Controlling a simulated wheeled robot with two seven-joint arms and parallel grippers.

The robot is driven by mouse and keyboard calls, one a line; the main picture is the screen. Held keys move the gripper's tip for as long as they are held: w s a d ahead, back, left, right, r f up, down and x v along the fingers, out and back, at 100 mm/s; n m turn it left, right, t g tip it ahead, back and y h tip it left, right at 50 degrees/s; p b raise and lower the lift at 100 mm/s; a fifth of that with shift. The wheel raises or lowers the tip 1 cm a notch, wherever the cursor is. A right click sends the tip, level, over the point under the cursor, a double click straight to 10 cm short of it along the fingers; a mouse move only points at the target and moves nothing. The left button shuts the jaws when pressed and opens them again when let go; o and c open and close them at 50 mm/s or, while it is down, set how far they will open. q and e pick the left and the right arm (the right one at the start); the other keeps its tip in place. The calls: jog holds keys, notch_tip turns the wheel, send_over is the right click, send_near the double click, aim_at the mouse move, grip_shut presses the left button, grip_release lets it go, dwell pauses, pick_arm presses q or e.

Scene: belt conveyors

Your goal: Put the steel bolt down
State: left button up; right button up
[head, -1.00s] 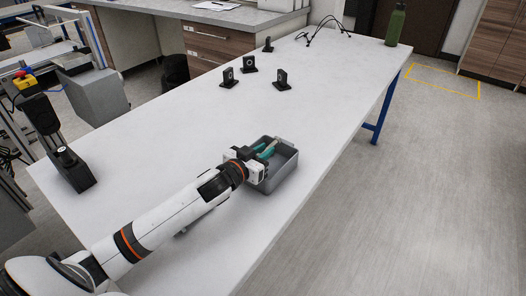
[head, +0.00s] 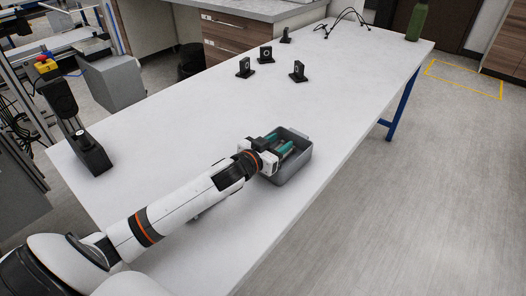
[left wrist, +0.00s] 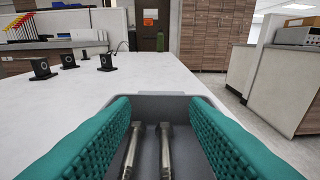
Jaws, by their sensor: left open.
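A grey open bin (head: 294,174) stands on the white table, and its far wall shows in the left wrist view (left wrist: 175,96). My left gripper (head: 280,147) is at the bin with its teal fingers over and partly inside it. In the left wrist view the fingers (left wrist: 162,130) are wide apart. Two steel bolts, a left one (left wrist: 131,150) and a right one (left wrist: 166,150), lie side by side in the bin between the fingers, with clear gaps to both. Their near ends are cut off by the frame. My right gripper is not in view.
Several black bracket-like parts, one of them here (head: 265,55), stand on the far part of the table (head: 330,85). A black device (head: 90,153) stands at the left edge. A green bottle (head: 417,22) and black cables (head: 345,20) are at the far end. The table's middle is clear.

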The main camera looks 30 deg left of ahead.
pick_arm(q)
jog(key=b+v, duration=0.1)
jog(key=v, duration=0.9)
jog(key=shift+s+r, duration=0.1)
jog(key=shift+s, duration=0.15)
jog(key=shift+v, duration=0.8)
